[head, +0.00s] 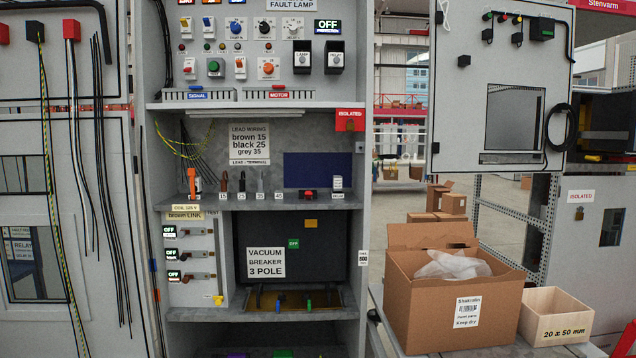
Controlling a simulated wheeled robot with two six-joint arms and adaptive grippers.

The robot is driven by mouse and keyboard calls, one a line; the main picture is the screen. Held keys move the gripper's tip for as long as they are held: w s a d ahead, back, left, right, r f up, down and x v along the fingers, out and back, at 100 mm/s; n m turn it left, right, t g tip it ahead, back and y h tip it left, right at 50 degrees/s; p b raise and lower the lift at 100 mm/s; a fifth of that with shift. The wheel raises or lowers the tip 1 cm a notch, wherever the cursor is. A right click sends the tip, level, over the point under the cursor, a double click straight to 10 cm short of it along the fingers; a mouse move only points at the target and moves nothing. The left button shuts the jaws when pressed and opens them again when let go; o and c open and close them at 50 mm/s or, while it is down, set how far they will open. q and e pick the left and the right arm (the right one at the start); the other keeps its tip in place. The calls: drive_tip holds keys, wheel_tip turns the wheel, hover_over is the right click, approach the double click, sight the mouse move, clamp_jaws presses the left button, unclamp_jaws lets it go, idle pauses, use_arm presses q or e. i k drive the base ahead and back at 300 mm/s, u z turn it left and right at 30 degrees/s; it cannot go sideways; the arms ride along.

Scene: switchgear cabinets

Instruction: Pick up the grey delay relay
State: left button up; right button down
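I cannot pick out a grey delay relay for certain. A small pale block with dark lines on its face (337,183) stands upright at the right end of the cabinet's middle shelf (290,201); it is too small to read. To its left on that shelf are a small red-and-black piece (308,195) and several upright lead ends in brown (224,182), black and grey (260,184), with number tags below. Neither of my grippers shows in the head view.
An open cardboard box (440,310) with clear wrap and a wooden bin marked 20 x 50 mm (554,317) stand on a bench at lower right. An orange-handled tool (192,182) stands at the shelf's left. Cables hang on the left panel (80,150).

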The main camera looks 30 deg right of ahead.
sight(337, 180)
drive_tip(key=i, duration=2.7)
drive_tip(key=z, duration=3.35)
